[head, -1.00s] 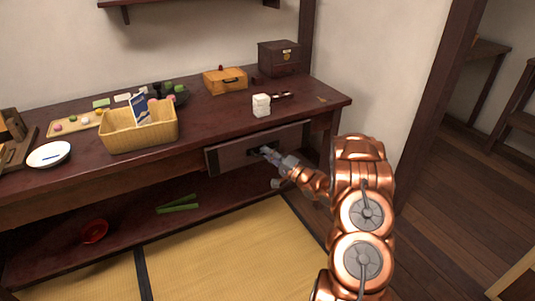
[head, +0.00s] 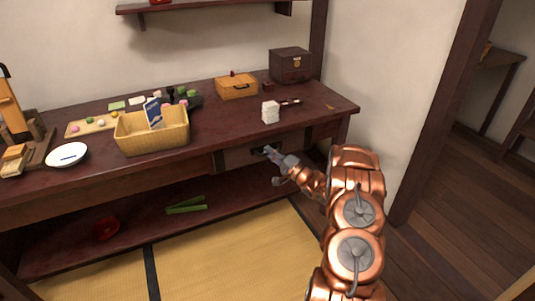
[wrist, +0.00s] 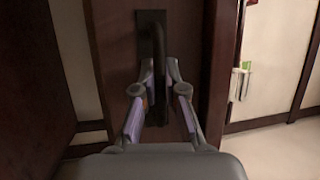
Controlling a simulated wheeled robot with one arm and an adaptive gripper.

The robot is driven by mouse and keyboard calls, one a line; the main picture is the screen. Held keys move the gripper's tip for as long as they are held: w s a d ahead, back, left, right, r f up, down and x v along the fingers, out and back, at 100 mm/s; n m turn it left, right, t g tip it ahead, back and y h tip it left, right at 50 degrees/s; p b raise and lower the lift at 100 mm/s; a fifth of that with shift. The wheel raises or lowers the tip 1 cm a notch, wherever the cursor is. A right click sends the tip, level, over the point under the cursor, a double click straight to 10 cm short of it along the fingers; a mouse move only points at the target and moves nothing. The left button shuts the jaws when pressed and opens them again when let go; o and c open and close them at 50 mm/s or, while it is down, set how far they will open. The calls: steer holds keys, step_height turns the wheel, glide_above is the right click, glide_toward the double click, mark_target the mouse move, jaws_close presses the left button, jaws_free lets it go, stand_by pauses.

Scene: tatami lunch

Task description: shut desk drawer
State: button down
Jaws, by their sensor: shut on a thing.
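The desk drawer is in the right part of the dark red-brown desk (head: 215,118). Its drawer front (head: 236,158) now sits under the desktop, about in line with the desk's front; I cannot tell if a small gap is left. My gripper (head: 268,152) is at the middle of the drawer front, shut on the dark drawer handle (wrist: 156,40). In the wrist view the two fingers of my gripper (wrist: 160,78) lie on either side of the handle bar. The drawer's inside is hidden.
Green sticks (head: 187,206) and a red bowl (head: 106,229) lie on the low shelf. The tatami (head: 230,255) in front is clear.

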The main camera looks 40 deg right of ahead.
steer(key=shift+w+r, duration=0.1)
steer(key=shift+r, duration=0.05)
steer(key=c, duration=1.2)
jaws_free()
steer(key=shift+d+f, duration=0.1)
steer(key=shift+f, duration=0.1)
steer(key=v, duration=1.2)
